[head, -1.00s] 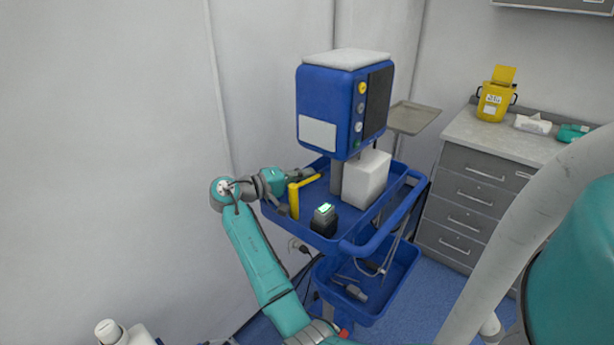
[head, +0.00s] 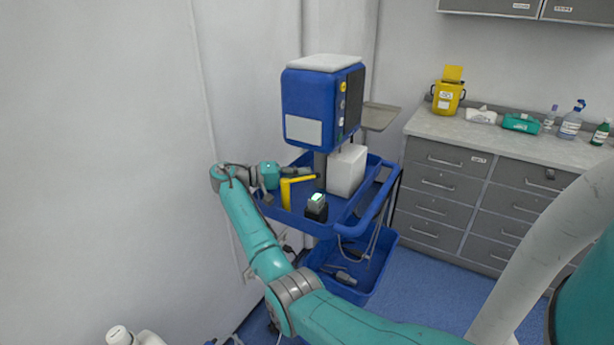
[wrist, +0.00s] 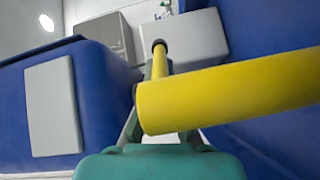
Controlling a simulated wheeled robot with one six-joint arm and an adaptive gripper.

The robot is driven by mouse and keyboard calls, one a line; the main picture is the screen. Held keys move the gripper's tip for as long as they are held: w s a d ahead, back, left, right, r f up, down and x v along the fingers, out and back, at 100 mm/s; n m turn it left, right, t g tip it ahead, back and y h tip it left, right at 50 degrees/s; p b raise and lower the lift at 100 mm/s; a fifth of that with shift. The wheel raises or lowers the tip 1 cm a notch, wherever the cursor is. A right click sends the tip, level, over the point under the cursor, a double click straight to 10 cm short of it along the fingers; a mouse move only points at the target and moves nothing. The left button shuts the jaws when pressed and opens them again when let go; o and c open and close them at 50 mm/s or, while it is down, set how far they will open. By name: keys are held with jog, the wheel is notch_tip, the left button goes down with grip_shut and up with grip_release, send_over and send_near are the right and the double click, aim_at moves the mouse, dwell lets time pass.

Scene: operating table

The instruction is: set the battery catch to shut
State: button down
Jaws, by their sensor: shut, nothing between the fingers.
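A yellow L-shaped bar (head: 286,194), which I take to be the battery catch, stands on the blue cart's top tray; its upper arm points right, towards the column. In the wrist view the yellow bar (wrist: 230,90) crosses close in front of the camera and hides part of my fingers. My gripper (head: 303,172) is shut and empty, just behind the upper arm of the bar. Its fingertips (wrist: 159,66) also show in the wrist view beyond the bar; whether they touch it I cannot tell. A dark block with a lit green top (head: 316,207) stands right of the bar.
A blue monitor unit (head: 310,105) rises above the tray, with a white box (head: 346,170) beside its column. The cart's blue rail (head: 375,212) runs along the right. A wall is close on the left. A grey drawer cabinet (head: 440,200) stands right; blue floor is free before it.

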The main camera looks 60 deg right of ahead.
jog(key=shift+s+m+g+y, duration=0.2)
jog(key=shift+m+g+y, duration=0.2)
jog(key=shift+a, duration=0.1)
dwell(0.6)
